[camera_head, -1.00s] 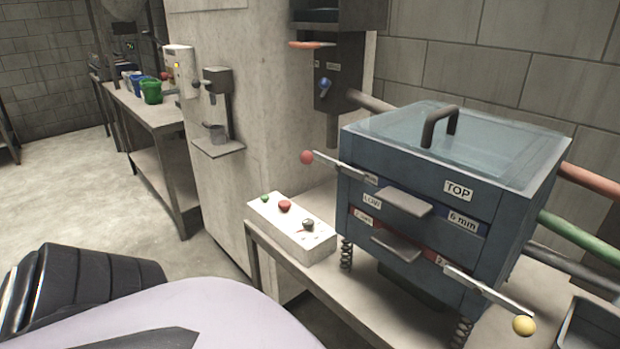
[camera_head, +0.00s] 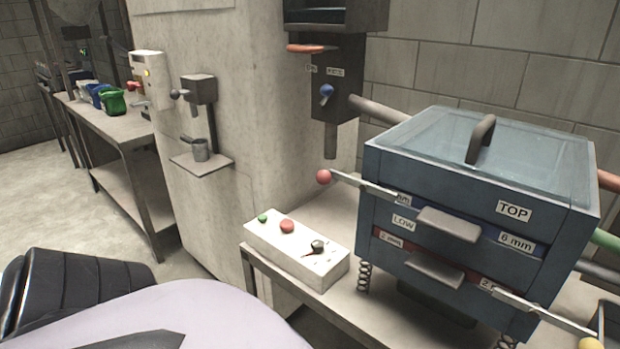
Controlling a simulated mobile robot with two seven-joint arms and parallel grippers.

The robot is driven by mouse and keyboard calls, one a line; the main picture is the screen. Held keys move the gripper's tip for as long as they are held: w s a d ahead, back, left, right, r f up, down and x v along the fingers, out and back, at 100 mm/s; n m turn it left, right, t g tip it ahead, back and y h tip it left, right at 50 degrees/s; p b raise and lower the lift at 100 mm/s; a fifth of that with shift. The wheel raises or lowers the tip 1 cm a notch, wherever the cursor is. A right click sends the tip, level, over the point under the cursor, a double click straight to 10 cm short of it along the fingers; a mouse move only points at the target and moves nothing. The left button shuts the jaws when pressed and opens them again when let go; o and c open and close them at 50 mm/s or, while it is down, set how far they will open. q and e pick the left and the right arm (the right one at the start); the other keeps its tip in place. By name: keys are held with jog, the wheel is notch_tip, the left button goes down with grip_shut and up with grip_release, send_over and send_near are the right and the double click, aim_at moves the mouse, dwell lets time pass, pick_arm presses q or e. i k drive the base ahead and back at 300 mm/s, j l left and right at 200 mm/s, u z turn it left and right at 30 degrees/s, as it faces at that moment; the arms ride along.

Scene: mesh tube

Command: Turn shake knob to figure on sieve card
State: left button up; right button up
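The shake knob appears to be the dark grey knob (camera_head: 318,245) on the right part of a white control box (camera_head: 270,248). Small marks surround it, too small to read. A green button (camera_head: 263,218) and a red button (camera_head: 287,226) sit to its left on the same box. The blue sieve shaker (camera_head: 470,200) stands to the right of the box, with drawers labelled "6 mm" and "2 mm". I cannot make out a sieve card.
The box and shaker stand on a light table (camera_head: 335,210). Levers with a red ball (camera_head: 323,177) and a yellow ball (camera_head: 590,344) stick out from the shaker. A bench (camera_head: 130,130) holds green and blue buckets.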

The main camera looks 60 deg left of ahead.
aim_at(318, 245)
jog(key=k+j, duration=0.1)
jog(key=j, duration=0.3)
jog(key=k+j, duration=0.1)
jog(key=j, duration=0.25)
jog(key=k+j, duration=0.1)
jog(key=j, duration=0.3)
jog(key=k+j, duration=0.1)
jog(key=j, duration=0.25)
jog(key=z, duration=0.05)
